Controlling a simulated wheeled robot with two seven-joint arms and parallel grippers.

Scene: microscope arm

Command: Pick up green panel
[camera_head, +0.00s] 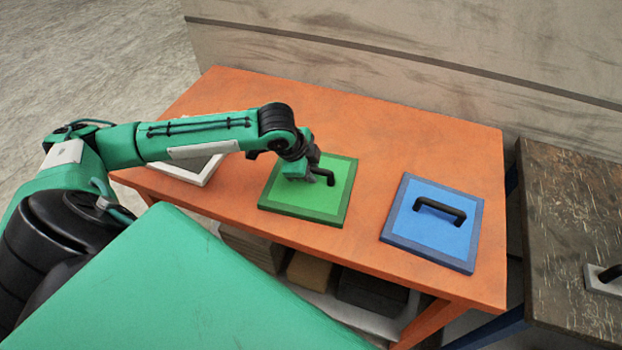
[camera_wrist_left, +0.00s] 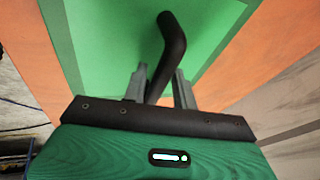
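The green panel (camera_head: 328,188) lies flat on the orange table, with a dark green border and a black bar handle (camera_head: 328,167). My left gripper (camera_head: 318,178) is over the panel at the handle's left part and hides some of it. In the left wrist view the black handle (camera_wrist_left: 172,45) runs down between the two grey fingers (camera_wrist_left: 160,88). A thin strip of green shows beside the handle, so the fingers look open around it. My right gripper is in neither view.
A blue panel (camera_head: 433,226) with a black handle lies to the right on the orange table (camera_head: 400,135). A white-framed panel (camera_head: 192,172) lies at the left, partly under my arm. A dark worn table (camera_head: 570,220) stands at the right. A wall rises behind.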

